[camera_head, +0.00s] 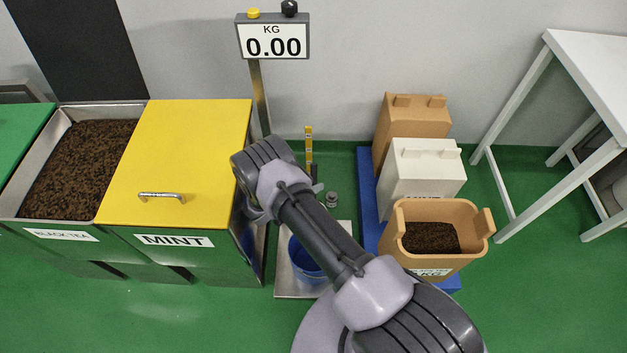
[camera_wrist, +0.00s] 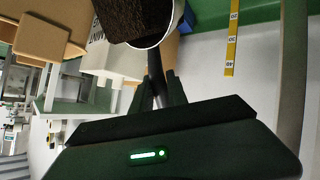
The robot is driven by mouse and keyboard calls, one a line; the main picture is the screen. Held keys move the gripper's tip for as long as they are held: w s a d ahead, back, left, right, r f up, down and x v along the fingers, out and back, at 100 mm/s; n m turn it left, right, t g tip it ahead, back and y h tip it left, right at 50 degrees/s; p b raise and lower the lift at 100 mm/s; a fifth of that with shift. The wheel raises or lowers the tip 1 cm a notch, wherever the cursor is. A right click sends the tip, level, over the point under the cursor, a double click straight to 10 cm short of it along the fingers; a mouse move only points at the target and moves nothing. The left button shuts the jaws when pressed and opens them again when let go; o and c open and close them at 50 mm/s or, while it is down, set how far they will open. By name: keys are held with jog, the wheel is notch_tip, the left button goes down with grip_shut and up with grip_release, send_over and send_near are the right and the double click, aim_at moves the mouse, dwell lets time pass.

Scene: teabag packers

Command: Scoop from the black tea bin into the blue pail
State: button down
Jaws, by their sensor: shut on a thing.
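The black tea bin (camera_head: 42,192) stands open at the left, full of dark brown tea. The blue pail (camera_head: 305,262) stands on the scale's platform (camera_head: 288,284), partly hidden behind my arm. In the wrist view my gripper (camera_wrist: 156,95) is shut on the dark handle of a scoop (camera_wrist: 166,38). The scoop has a pale rim and holds dark tea. In the head view my arm hides most of the gripper and the scoop, so I cannot tell exactly how they sit over the pail.
The scale display (camera_head: 273,38) reads 0.00 on its post. The mint bin's yellow lid (camera_head: 180,150) is closed. A yellow marked strip (camera_head: 309,150) stands behind the platform. Boxes (camera_head: 420,170) and an open tan container (camera_head: 480,232) of tea stand on the right. A white table (camera_head: 590,65) is farther right.

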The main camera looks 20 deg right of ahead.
jog(key=s+a+r+m+t+h+b, duration=0.1)
jog(key=s+a+r+m+t+h, duration=0.1)
jog(key=s, duration=0.5)
jog(key=s+a+r+m+t+h+b, duration=0.1)
jog(key=s+a+m+t+h, duration=0.1)
jog(key=s, duration=0.5)
jog(key=shift+s+a+r+m+t+h+b, duration=0.4)
jog(key=shift+m+t+h, duration=0.3)
jog(key=shift+t+h, duration=0.4)
jog(key=shift+w, duration=0.1)
jog(key=w+d+n+g+y+p, duration=0.1)
jog(key=w, duration=0.3)
jog(key=w+d+f+n+g+y+p, duration=0.1)
jog(key=w+n+g+y+p, duration=0.1)
jog(key=w, duration=0.2)
jog(key=w+d+n+g+y+p, duration=0.1)
jog(key=w+d+y, duration=0.1)
jog(key=w, duration=0.2)
jog(key=shift+w+d+f+g, duration=0.1)
jog(key=shift+f+g, duration=0.2)
jog(key=w+d+f+n+g+y+b, duration=0.1)
jog(key=w+f+n+g+y+b, duration=0.1)
jog(key=w+f+g+b, duration=0.1)
jog(key=shift+w+d+f+b, duration=0.25)
jog(key=shift+w+f+b, duration=0.25)
jog(key=shift+w+f, duration=0.45)
